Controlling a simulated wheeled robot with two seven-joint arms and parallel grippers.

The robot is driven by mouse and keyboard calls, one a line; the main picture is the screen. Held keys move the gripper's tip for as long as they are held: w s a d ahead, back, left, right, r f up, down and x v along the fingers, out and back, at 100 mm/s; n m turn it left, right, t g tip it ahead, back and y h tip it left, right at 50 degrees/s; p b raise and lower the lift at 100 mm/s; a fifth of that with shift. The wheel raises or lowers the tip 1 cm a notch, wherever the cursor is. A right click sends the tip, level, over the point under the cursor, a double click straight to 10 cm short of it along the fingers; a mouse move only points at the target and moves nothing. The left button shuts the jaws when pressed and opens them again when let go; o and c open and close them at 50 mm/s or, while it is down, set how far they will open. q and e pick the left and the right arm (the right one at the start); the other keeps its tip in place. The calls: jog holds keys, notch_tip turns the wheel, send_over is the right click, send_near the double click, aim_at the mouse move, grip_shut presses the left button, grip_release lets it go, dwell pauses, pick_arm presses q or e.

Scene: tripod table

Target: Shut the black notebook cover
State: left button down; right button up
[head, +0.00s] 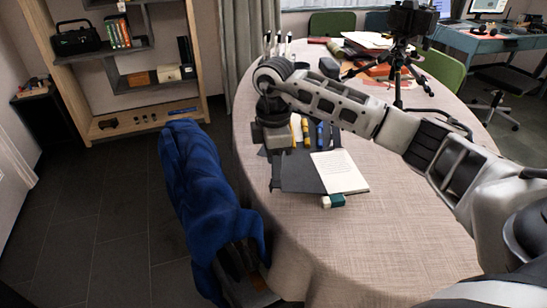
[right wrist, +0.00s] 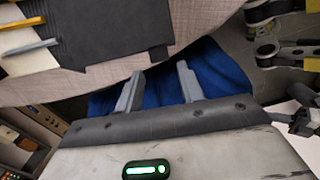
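The notebook lies open on the round table. Its black cover (head: 299,174) is spread out flat to the left of the white pages (head: 340,171). The cover also shows at the top of the right wrist view (right wrist: 115,30), with a small dark tab at its edge. My right gripper (right wrist: 160,88) is open and empty, its two fingers apart. The fingers are just off the cover's outer edge, with blue cloth behind them. In the head view my right arm reaches across the table and hides part of the area behind the cover.
A green-and-white eraser (head: 333,201) lies in front of the pages. Yellow and blue pens (head: 306,130) lie behind the cover. A tripod (head: 397,75) with a camera stands farther back. A blue cloth (head: 195,175) drapes something beside the table's left edge. The tabletop's front is clear.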

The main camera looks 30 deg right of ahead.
aim_at(274, 183)
jog(key=shift+f+b, duration=0.95)
jog(key=shift+f, duration=1.35)
jog(key=c, duration=0.3)
jog(key=shift+c, duration=0.2)
